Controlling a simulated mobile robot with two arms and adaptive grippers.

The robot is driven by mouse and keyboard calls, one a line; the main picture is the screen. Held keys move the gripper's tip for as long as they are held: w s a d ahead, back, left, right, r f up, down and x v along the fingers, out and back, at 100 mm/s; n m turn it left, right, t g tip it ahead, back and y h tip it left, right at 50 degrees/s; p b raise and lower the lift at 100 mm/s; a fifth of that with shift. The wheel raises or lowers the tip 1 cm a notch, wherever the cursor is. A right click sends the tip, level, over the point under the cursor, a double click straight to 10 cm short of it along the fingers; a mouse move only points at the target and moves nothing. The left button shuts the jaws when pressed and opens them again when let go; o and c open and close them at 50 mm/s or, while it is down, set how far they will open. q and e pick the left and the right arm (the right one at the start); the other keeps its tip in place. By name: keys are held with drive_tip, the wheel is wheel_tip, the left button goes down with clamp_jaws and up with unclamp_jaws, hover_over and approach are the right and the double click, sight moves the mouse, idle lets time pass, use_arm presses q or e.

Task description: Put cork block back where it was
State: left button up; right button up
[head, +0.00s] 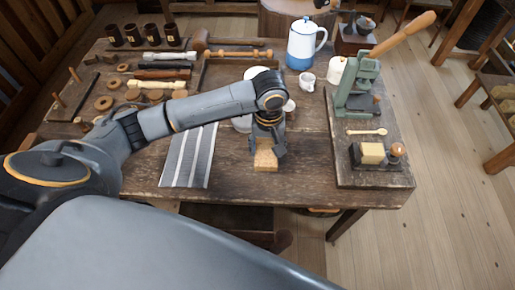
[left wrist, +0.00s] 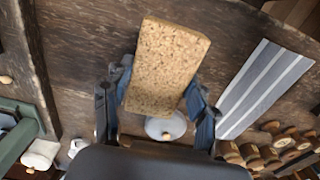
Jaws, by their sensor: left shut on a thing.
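The cork block (head: 265,160) is a speckled tan rectangular block. My left gripper (head: 267,148) is shut on it near the table's front edge, pointing down. In the left wrist view the cork block (left wrist: 165,68) sits between the two fingers of the gripper (left wrist: 160,105), its far end sticking out past the tips. I cannot tell from these views whether the block touches the table. My right gripper is not in view.
A striped grey cloth (head: 190,155) lies left of the gripper. A board (head: 345,150) with a green press (head: 357,85), a small spoon and a block stands to the right. A blue and white pot (head: 303,45) is behind. Turned wooden pieces fill the back left.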

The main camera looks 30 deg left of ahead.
sight(258, 146)
use_arm(q)
drive_tip(key=w+a+f, duration=0.1)
drive_tip(key=f, duration=0.1)
drive_tip(key=w+a+f, duration=0.1)
drive_tip(key=f, duration=0.1)
drive_tip(key=w+a+f, duration=0.1)
drive_tip(key=a+f, duration=0.1)
drive_tip(key=shift+a, duration=0.1)
drive_tip(key=shift+f, duration=1.55)
drive_tip(key=shift+f, duration=0.1)
drive_tip(key=o, duration=1.1)
wheel_tip(258, 146, up, 12)
drive_tip(key=shift+r, duration=0.15)
